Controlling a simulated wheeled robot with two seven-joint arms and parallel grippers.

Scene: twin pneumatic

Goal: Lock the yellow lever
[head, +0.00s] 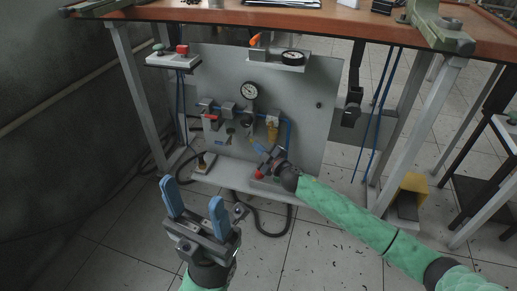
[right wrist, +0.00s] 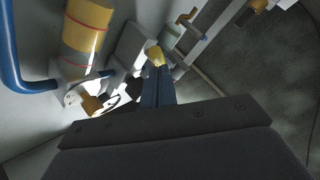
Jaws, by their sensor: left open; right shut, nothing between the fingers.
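A small yellow piece (right wrist: 155,55), which looks like the yellow lever, shows in the right wrist view just at the tips of my right gripper (right wrist: 157,76). Whether the fingers touch it is not clear. My right gripper's blue fingers are shut together with nothing between them. In the head view my right gripper (head: 267,153) is low in front of the grey panel (head: 310,128), and I cannot make out the lever there. My left gripper (head: 194,198) is open and empty, low in front of the panel and well apart from it.
A yellow cylinder (head: 272,122) and a gauge (head: 250,91) are on the panel; the cylinder (right wrist: 88,30) also shows beside my right fingers. A red knob (head: 259,174) is below my right gripper. The table (head: 190,14) overhangs the panel. Hoses lie on the floor.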

